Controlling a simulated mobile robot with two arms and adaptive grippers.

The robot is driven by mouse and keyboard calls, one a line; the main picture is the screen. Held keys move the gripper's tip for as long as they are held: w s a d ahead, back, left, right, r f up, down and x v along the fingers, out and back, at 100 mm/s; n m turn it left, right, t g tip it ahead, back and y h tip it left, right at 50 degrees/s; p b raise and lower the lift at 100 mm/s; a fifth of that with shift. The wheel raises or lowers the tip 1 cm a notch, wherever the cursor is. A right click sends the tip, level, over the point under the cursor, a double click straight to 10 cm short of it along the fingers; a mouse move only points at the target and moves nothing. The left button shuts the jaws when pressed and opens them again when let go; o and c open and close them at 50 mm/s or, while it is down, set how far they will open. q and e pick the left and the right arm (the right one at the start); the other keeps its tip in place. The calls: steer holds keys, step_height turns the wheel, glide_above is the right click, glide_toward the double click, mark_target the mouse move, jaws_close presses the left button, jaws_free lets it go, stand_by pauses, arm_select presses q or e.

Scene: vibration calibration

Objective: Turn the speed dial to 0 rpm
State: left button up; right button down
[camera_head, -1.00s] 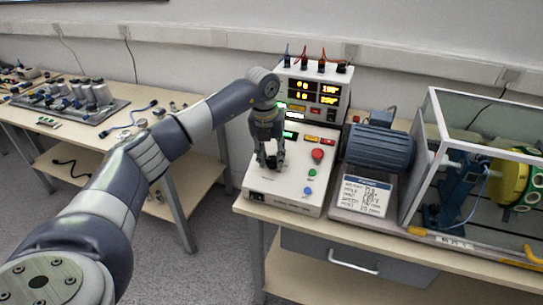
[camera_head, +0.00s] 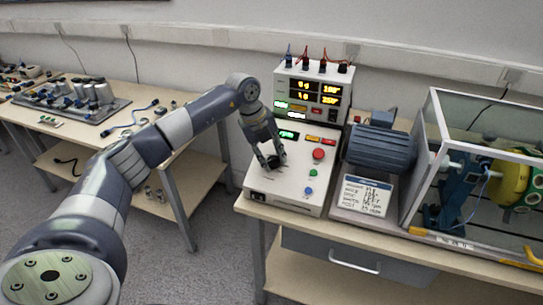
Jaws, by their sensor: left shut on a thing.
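The control box (camera_head: 292,200) is a white sloped panel at the front left of the right-hand table. The dark speed dial (camera_head: 273,164) sits on its left half, mostly hidden by my fingers. My left gripper (camera_head: 271,165) reaches down onto the panel from the upper left, tilted, and is shut on the dial. A red button (camera_head: 319,155), a green button (camera_head: 313,173) and a blue button (camera_head: 309,190) stand to the right of it. A green-lit display (camera_head: 287,134) is behind the gripper; its digits are too small to read. My right gripper is not in view.
A display unit (camera_head: 318,68) with lit readouts and cables stands behind the control box. A blue motor (camera_head: 381,148), a placard (camera_head: 366,196) and a framed guard (camera_head: 436,135) are to the right. A left table (camera_head: 95,136) carries loose parts.

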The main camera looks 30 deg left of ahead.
arm_select(q)
steer(key=shift+r, duration=0.1)
stand_by(0.3)
steer(key=o, duration=1)
steer(key=shift+a, duration=0.1)
steer(key=v, duration=1.2)
